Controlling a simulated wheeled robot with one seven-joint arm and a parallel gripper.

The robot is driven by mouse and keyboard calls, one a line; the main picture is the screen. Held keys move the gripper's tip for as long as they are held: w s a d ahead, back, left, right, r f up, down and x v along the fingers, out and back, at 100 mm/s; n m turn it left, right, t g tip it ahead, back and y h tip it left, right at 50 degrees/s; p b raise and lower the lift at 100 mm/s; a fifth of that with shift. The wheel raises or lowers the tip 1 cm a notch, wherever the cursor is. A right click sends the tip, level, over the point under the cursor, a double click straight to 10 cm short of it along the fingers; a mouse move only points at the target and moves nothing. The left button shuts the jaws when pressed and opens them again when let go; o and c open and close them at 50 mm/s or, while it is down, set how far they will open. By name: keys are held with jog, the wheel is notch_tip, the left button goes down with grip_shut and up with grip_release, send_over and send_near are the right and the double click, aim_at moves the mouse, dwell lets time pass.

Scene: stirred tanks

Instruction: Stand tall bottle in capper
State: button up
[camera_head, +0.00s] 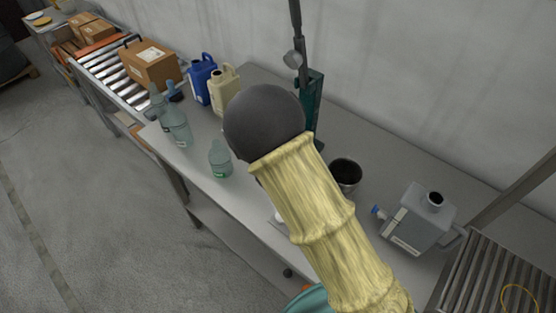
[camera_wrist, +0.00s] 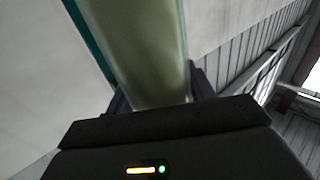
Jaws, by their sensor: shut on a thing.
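In the wrist view my gripper (camera_wrist: 155,95) is shut on a tall, see-through, yellow-green bottle (camera_wrist: 140,45), with a dark finger on each side of it. The bottle's top end is out of view, and I cannot tell whether its base touches anything. The capper (camera_head: 314,100) is a teal stand with a dark upright lever at the back of the bench in the head view. My arm hides its lower part, and the held bottle and my fingers are hidden there too. A teal edge (camera_wrist: 92,40), perhaps the capper's column, runs close to the bottle's left in the wrist view.
Clear bottles (camera_head: 177,130) and a shorter one (camera_head: 220,160) stand on the bench's left part. Behind them are a blue jug (camera_head: 201,80) and a cream jug (camera_head: 223,90). A dark pot (camera_head: 346,174) and a grey spigot jug (camera_head: 420,220) stand right of my arm.

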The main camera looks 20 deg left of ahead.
jog(key=shift+f+p, duration=0.65)
jog(key=shift+f, duration=2.2)
jog(key=shift+f+p, duration=0.6)
jog(key=shift+f, duration=1.4)
jog(key=shift+f, duration=0.15)
jog(key=o, duration=1.3)
jog(key=shift+o, duration=0.2)
